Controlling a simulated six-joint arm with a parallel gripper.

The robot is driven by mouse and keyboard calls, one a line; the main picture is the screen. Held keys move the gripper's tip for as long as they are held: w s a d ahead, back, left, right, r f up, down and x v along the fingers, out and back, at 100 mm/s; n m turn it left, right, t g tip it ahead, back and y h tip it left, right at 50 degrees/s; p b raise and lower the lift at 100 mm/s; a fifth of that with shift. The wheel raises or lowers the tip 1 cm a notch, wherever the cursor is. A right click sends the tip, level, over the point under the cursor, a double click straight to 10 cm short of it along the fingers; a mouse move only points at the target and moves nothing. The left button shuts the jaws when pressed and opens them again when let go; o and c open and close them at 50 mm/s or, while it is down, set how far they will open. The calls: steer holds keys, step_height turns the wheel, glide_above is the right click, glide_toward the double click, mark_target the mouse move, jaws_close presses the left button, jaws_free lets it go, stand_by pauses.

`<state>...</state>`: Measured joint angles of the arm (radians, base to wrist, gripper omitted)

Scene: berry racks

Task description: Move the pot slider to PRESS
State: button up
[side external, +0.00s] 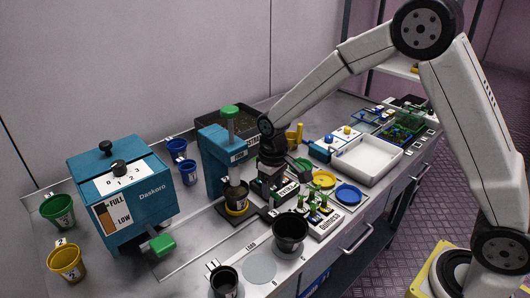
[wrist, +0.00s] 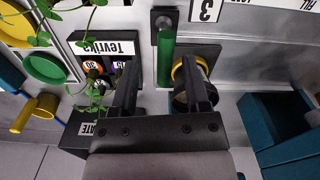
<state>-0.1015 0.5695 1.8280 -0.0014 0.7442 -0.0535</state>
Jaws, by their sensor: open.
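A dark pot with a yellow band (side external: 237,198) stands on a black plate under the blue press column (side external: 213,160); I take this as the pot slider's place. The pot's yellow rim also shows in the wrist view (wrist: 178,72). A green bar handle (wrist: 165,58) with a dark bracket at its far end lies beside the pot. My gripper (wrist: 160,88) is open, pointing down, with its fingers on either side of the handle's line. One finger overlaps the pot in view. Contact cannot be told. In the side view my gripper (side external: 272,182) hides the handle.
A blue Daskoro dispenser (side external: 140,225) stands at left. A black pot (side external: 290,232) and a smaller pot (side external: 224,282) stand in front. A white tray (side external: 368,158) is at right.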

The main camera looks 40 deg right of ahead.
steer(key=shift+r, duration=1.95)
steer(key=shift+s, duration=0.1)
steer(key=s+d+m+t, duration=0.1)
steer(key=s+d, duration=0.1)
steer(key=s, duration=0.6)
steer(key=s+d+t, duration=0.1)
steer(key=s+d, duration=0.1)
steer(key=s, duration=0.6)
steer(key=shift+s+d+f+m+t, duration=0.15)
steer(key=shift+d+f+m+t, duration=0.15)
steer(key=shift+f+m, duration=0.1)
